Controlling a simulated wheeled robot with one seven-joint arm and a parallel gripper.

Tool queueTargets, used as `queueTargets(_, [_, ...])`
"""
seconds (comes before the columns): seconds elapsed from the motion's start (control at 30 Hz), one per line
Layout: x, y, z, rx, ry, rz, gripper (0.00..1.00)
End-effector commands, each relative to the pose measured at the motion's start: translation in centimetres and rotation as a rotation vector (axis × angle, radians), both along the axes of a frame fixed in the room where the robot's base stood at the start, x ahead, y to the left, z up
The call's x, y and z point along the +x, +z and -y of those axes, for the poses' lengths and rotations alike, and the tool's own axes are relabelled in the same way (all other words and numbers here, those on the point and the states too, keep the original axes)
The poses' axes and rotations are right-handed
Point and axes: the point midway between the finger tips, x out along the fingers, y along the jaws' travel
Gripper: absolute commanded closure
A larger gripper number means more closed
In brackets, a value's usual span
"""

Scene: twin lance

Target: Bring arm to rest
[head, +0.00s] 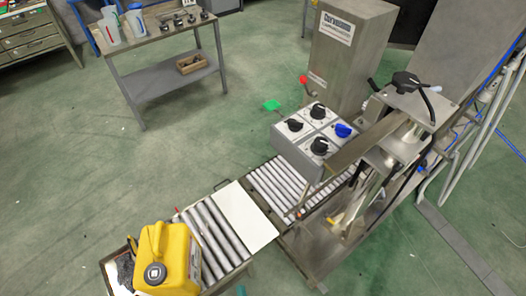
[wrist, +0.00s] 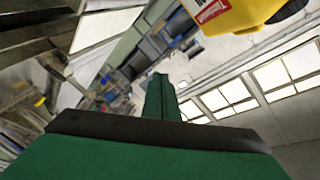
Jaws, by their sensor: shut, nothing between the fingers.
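My gripper (wrist: 160,82) shows in the wrist view as green fingers pressed together, with a dark band across their base. It is shut and empty. A yellow canister (wrist: 232,14) with a red and white label shows at the top right of the wrist view, apart from the fingers. In the head view, a yellow canister (head: 180,255) with a dark cap stands at the near end of the roller conveyor (head: 213,232). I cannot make out my gripper in the head view.
A control box with knobs (head: 318,135) and a metal machine (head: 395,150) stand at the conveyor's far end. A grey cabinet (head: 345,50) is behind them. A workbench (head: 165,35) with jugs stands at the back left. The green floor (head: 90,180) at left is clear.

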Motion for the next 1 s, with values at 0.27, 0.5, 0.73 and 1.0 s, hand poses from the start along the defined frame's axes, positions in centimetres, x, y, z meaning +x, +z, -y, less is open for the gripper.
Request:
queueTargets(0.27, [-3.7, 11.3, 4.3, -0.417, -0.090, 0.025, 1.00])
queueTargets(0.5, [-5.5, 21.2, 6.5, -0.735, -0.120, 0.011, 1.00])
queueTargets(0.73, [-5.9, 25.8, 7.3, -0.880, -0.121, 0.000, 1.00])
queueTargets(1.0, [-5.9, 26.0, 7.3, -0.887, -0.121, -0.001, 1.00])
